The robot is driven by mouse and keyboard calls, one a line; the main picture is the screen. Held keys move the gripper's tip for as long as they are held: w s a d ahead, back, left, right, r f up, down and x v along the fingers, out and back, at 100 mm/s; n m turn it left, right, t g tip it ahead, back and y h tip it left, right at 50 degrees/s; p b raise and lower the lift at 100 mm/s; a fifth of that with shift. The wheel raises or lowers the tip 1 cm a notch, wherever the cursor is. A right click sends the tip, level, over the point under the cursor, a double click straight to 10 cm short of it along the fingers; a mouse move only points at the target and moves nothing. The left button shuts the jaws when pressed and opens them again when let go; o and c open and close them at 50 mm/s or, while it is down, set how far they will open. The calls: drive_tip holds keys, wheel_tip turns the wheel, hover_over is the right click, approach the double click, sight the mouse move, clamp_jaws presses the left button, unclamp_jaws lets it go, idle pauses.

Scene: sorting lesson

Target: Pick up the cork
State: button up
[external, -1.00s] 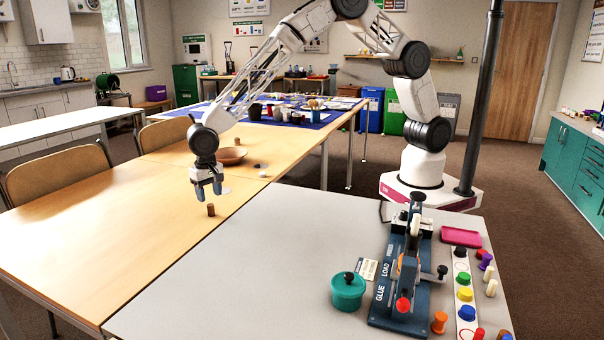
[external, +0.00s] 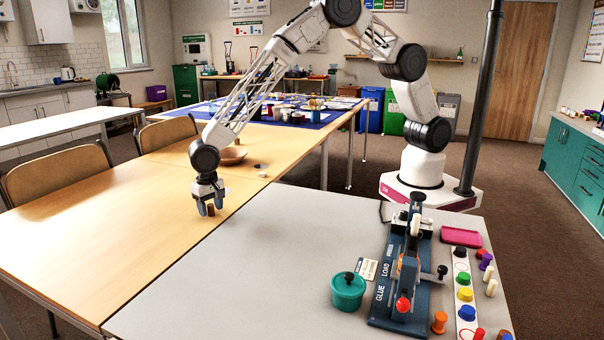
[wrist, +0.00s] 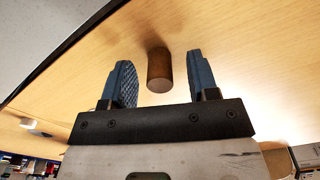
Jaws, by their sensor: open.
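The cork (external: 211,210) is a small brown cylinder on the wooden table, close to the edge where it meets the grey table. My gripper (external: 210,209) has come down over it, with its blue fingers pointing at the table. In the wrist view the cork (wrist: 159,70) stands between the two blue fingers (wrist: 160,80), with a gap on each side. The jaws are open and the cork appears untouched.
A brown bowl (external: 232,155) and small pieces (external: 262,173) lie behind my gripper on the wooden table (external: 110,240). On the grey table (external: 250,270) stand a teal pot (external: 348,292) and a blue press (external: 402,290). The wooden table left of the cork is clear.

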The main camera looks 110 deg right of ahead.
sight(212, 204)
drive_tip(key=c, duration=1)
drive_tip(key=shift+r, duration=0.7)
drive_tip(key=shift+s+r, duration=0.2)
drive_tip(key=shift+r, duration=0.4)
drive_tip(key=shift+s+r, duration=0.15)
drive_tip(key=shift+r, duration=0.4)
drive_tip(key=s, duration=0.5)
drive_tip(key=s+r, duration=0.1)
drive_tip(key=s, duration=0.9)
drive_tip(key=shift+s+r, duration=0.15)
